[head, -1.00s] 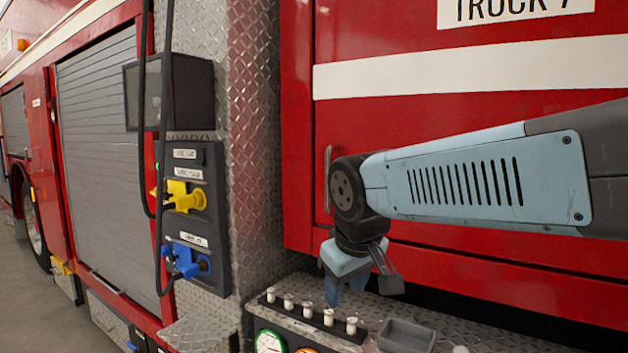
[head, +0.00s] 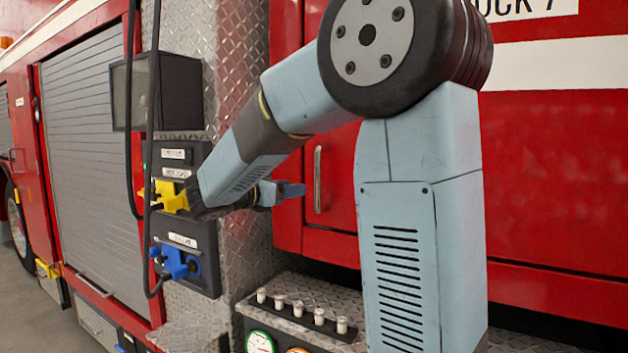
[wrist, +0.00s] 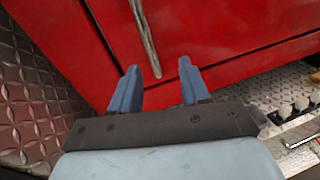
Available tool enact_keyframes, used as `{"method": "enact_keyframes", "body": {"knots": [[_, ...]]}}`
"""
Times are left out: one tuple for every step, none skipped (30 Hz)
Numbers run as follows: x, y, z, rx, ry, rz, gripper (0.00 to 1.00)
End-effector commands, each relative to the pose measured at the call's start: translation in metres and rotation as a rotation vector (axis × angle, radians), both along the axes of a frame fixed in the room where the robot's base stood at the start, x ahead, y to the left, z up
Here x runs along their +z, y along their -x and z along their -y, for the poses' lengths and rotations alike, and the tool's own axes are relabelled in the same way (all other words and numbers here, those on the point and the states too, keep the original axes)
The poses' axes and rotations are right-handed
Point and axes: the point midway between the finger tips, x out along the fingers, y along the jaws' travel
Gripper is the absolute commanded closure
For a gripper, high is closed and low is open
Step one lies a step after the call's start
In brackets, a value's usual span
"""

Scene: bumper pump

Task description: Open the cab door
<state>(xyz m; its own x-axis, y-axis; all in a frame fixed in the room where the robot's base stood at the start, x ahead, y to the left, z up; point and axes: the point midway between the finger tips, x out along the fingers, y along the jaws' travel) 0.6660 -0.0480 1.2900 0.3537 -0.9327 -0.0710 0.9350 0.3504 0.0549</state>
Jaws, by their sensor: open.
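The red cab door (head: 560,190) has a vertical silver bar handle (head: 318,178) near its left edge. The door looks shut. My gripper (head: 290,191) is open and empty, just left of the handle in the head view, its fingers pointing right. In the wrist view, the open blue fingers (wrist: 158,82) face the red door (wrist: 220,35). The handle (wrist: 145,35) runs down, slightly slanted, to the gap between the fingertips and lies beyond them. No contact with the handle shows. My arm hides part of the door in the head view.
A side panel carries a yellow valve (head: 172,197) and a blue valve (head: 180,262), with black hoses beside it. My forearm passes close in front of the yellow valve. Below stands a ledge with several white knobs (head: 298,308) and gauges (head: 260,341). Diamond plate (head: 240,90) borders the door.

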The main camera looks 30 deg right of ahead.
Motion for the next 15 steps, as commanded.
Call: {"method": "enact_keyframes", "body": {"knots": [[0.002,-0.007,-0.006,0.013,0.034,-0.013,0.54],[0.003,-0.01,-0.008,0.017,0.051,-0.017,0.54],[0.005,-0.012,-0.01,0.022,0.068,-0.022,0.54],[0.006,-0.014,-0.011,0.023,0.078,-0.025,0.54],[0.006,-0.015,-0.011,0.025,0.084,-0.027,0.54],[0.007,-0.017,-0.009,0.026,0.09,-0.028,0.54],[0.007,-0.017,-0.007,0.026,0.091,-0.029,0.54],[0.007,-0.018,-0.005,0.026,0.092,-0.03,0.54],[0.007,-0.02,-0.001,0.026,0.091,-0.029,0.54],[0.007,-0.021,0.003,0.025,0.09,-0.029,0.54],[0.007,-0.023,0.007,0.025,0.09,-0.029,0.54],[0.007,-0.025,0.013,0.025,0.089,-0.029,0.54],[0.007,-0.027,0.018,0.024,0.089,-0.029,0.54],[0.007,-0.029,0.023,0.023,0.09,-0.028,0.54],[0.007,-0.032,0.029,0.024,0.089,-0.029,0.54]]}}
